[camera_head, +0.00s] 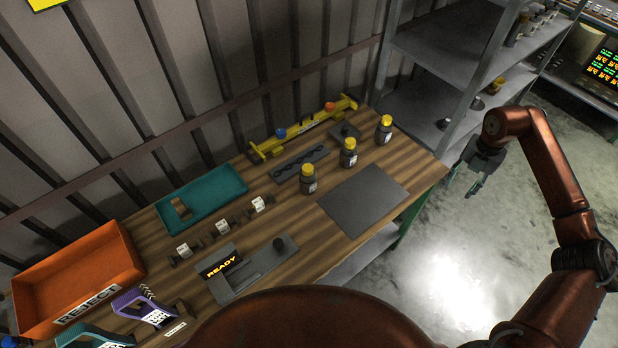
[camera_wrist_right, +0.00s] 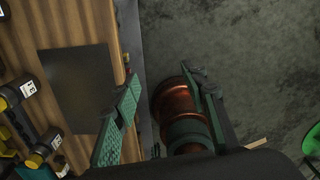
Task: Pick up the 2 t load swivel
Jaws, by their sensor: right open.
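Three dark bottle-like parts with yellow tops and white labels, which look like the load swivels, stand upright on the wooden table in the head view: a left one (camera_head: 308,180), a middle one (camera_head: 349,154) and a right one (camera_head: 384,131). Their labels are too small to tell which is 2 t. Two labelled ones, one upper (camera_wrist_right: 18,92) and one lower (camera_wrist_right: 42,148), show at the left of the right wrist view. My right gripper (camera_head: 466,184) is open and empty, beyond the table's right edge; its fingers (camera_wrist_right: 160,88) are spread apart. My left gripper is out of view.
A teal tray (camera_head: 215,200) and an orange reject bin (camera_head: 80,270) are left. Metal shelves (camera_head: 435,45) stand behind right.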

